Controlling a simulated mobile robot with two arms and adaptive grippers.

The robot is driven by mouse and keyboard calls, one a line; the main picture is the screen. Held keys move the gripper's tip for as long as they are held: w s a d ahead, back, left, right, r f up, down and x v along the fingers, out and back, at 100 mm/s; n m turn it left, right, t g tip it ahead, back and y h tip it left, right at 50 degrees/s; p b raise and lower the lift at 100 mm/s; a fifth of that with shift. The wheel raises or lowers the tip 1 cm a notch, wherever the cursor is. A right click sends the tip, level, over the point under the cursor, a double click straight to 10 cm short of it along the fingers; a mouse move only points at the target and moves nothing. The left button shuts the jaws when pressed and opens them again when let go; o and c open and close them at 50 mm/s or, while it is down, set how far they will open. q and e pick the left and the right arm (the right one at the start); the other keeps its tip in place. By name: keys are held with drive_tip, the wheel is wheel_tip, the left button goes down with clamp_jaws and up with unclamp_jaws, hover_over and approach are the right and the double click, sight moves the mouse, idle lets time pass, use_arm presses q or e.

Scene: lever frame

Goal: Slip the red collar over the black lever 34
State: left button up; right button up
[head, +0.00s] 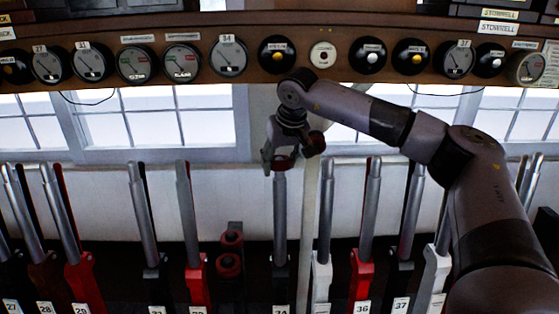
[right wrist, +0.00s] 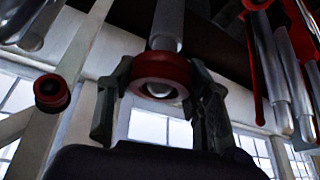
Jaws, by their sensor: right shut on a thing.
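The red collar (head: 283,163) is between the fingers of my right gripper (head: 280,160), right at the top of lever 34. The right wrist view shows the red collar (right wrist: 160,70) with the right gripper's dark fingers (right wrist: 158,98) on both sides of it. The black lever 34 (head: 280,215) stands upright with a bare silver handle; its lower part carries the label. The handle (right wrist: 168,25) lines up with the collar, and a pale round end shows in the hole. I cannot tell whether the collar is around the tip or just over it. My left gripper is not in view.
Other levers stand close on both sides, such as lever 36 (head: 371,210) in red. Two red rings (head: 230,252) sit left of lever 34. A shelf of dials (head: 229,56) runs above.

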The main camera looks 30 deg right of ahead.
drive_tip(key=shift+s+f+b, duration=0.1)
drive_tip(key=shift+f+b, duration=0.3)
drive_tip(key=shift+f, duration=0.3)
drive_tip(key=o, duration=1.2)
drive_tip(key=shift+c, duration=0.2)
drive_tip(key=shift+o, duration=0.2)
drive_tip(key=shift+o, duration=0.7)
